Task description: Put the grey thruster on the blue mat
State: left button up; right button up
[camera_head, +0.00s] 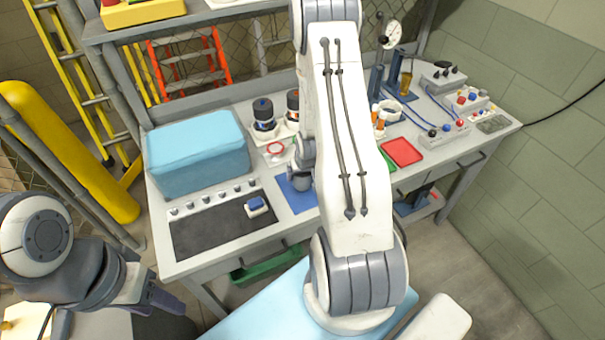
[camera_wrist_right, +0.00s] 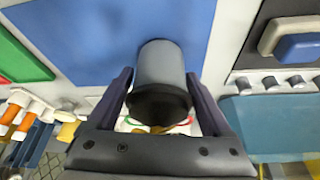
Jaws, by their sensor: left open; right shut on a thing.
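The grey thruster (camera_wrist_right: 160,62) is a short dark grey cylinder in the right wrist view. My right gripper (camera_wrist_right: 159,77) is shut on it, with one finger along each side. The thruster's far end overlaps the blue mat (camera_wrist_right: 105,35) in this view; I cannot tell whether it touches. In the head view the blue mat (camera_head: 298,197) lies near the table's front edge, partly covered by my right arm, which hides most of the gripper and the thruster. My left gripper (camera_head: 160,298) is open and empty at the lower left, off the table.
A black tray (camera_head: 205,232) with a blue-topped block (camera_head: 256,205) is left of the mat. A blue box (camera_head: 198,155) stands behind it. Dark cylinders (camera_head: 264,113) stand at the back. Red (camera_head: 402,152) and green mats and instruments (camera_head: 445,130) are to the right.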

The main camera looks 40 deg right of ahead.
jog(key=o, duration=1.5)
jog(key=shift+f, duration=0.15)
jog(key=shift+r, duration=0.5)
jog(key=v, duration=1)
jog(key=s+a+r+n+g+y+p, duration=0.1)
jog(key=a+r+n, duration=0.25)
jog(key=a, duration=0.55)
jog(key=a+r+n+y, duration=0.1)
jog(key=a+r+n, duration=0.1)
jog(key=a+r, duration=0.5)
jog(key=s+a+r+n+g, duration=0.1)
jog(key=s+a+n, duration=0.1)
jog(key=s+a, duration=0.3)
jog(key=s+a+r+n+g, duration=0.1)
jog(key=s+a+r+n, duration=0.1)
jog(key=s+a, duration=0.4)
jog(key=s+a+r+n+g+y, duration=0.1)
jog(key=s+a+n, duration=0.1)
jog(key=s+a, duration=0.3)
jog(key=shift+s+a+r+n, duration=0.15)
jog(key=shift+s+r+n, duration=0.2)
jog(key=shift+s+r, duration=0.05)
